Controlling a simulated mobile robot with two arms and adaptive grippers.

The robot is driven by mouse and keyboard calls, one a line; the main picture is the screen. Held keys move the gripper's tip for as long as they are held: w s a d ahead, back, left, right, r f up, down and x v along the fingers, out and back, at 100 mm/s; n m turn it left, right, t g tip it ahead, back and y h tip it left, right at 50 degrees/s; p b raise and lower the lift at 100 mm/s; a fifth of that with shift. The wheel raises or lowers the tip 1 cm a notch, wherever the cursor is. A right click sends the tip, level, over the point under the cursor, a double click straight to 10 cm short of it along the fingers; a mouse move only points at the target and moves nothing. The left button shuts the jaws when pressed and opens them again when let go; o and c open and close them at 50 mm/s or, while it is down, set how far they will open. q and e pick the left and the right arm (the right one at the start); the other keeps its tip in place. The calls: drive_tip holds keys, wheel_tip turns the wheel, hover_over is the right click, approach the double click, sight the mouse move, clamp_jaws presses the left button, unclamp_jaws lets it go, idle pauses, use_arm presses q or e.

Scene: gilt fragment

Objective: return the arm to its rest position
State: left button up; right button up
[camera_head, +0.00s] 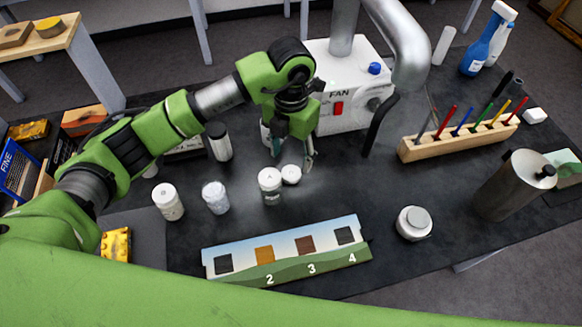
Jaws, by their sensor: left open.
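My left arm reaches in from the left in the head view. Its gripper (291,158) is open and points down over the dark table (340,200), in front of the white fan box. A small white jar marked A (270,186) stands just below the gripper, with a round white lid (291,174) beside it. I see nothing between the fingers. The fingertips are close to the lid; I cannot tell whether they touch it. My right gripper is not in view.
The fan box (340,100) stands behind the gripper. White-capped jars (168,202) (216,197) stand to the left. A numbered strip (290,254) lies in front. A wooden rack (458,138), a metal canister (512,187) and a round white container (413,223) are on the right.

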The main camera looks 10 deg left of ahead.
use_arm(q)
wheel_tip(320, 180, up, 6)
drive_tip(key=b, duration=0.1)
drive_tip(key=shift+r, duration=0.15)
